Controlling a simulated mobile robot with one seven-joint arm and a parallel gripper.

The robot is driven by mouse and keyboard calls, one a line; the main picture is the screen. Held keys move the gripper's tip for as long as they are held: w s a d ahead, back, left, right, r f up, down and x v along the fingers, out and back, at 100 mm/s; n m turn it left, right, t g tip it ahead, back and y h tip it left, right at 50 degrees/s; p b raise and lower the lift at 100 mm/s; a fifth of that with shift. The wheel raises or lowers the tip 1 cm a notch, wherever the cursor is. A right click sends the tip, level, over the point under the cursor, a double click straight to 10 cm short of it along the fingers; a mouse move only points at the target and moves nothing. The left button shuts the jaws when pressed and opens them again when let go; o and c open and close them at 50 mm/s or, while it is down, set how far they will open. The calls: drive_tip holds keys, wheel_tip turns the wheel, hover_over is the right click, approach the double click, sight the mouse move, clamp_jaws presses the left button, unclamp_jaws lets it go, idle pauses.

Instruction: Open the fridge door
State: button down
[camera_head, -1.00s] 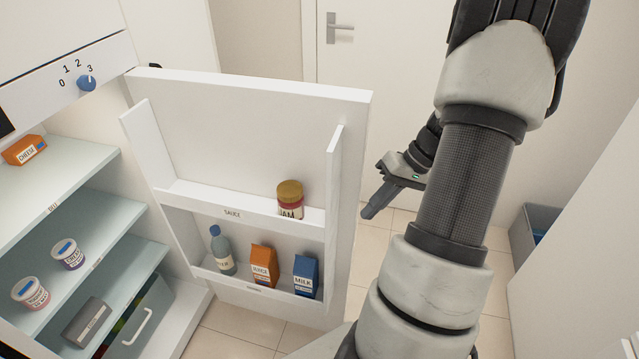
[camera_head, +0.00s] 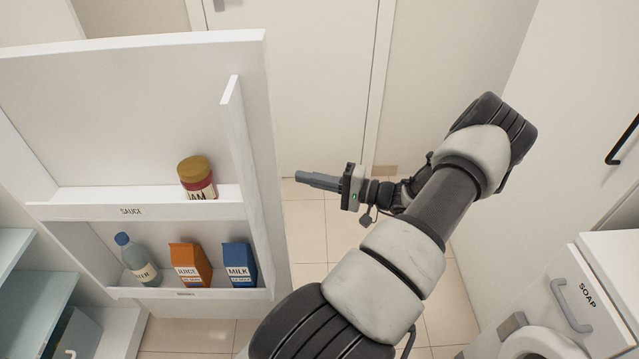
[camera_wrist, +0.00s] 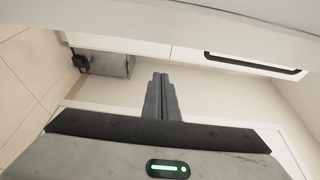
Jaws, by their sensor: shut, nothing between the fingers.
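The fridge door (camera_head: 140,120) stands wide open at the left in the head view, its inner side facing me. Its upper shelf holds a jam jar (camera_head: 197,178). Its lower shelf holds a water bottle (camera_head: 137,259), a juice carton (camera_head: 189,265) and a milk carton (camera_head: 239,264). Part of the fridge body's inner shelves (camera_head: 22,290) shows at the lower left. My gripper (camera_head: 299,177) is shut and empty, pointing left, to the right of the door's free edge with a gap in the picture. The wrist view shows its fingers (camera_wrist: 160,95) pressed together.
A cabinet with a black handle (camera_head: 622,140) stands at the right. A closed room door (camera_head: 300,80) is behind. Tiled floor (camera_head: 310,230) is clear between them.

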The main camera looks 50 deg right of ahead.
drive_tip(key=a, duration=0.2)
drive_tip(key=w+a, duration=0.1)
drive_tip(key=a, duration=0.1)
drive_tip(key=shift+a+b, duration=0.25)
drive_tip(key=shift+b, duration=0.15)
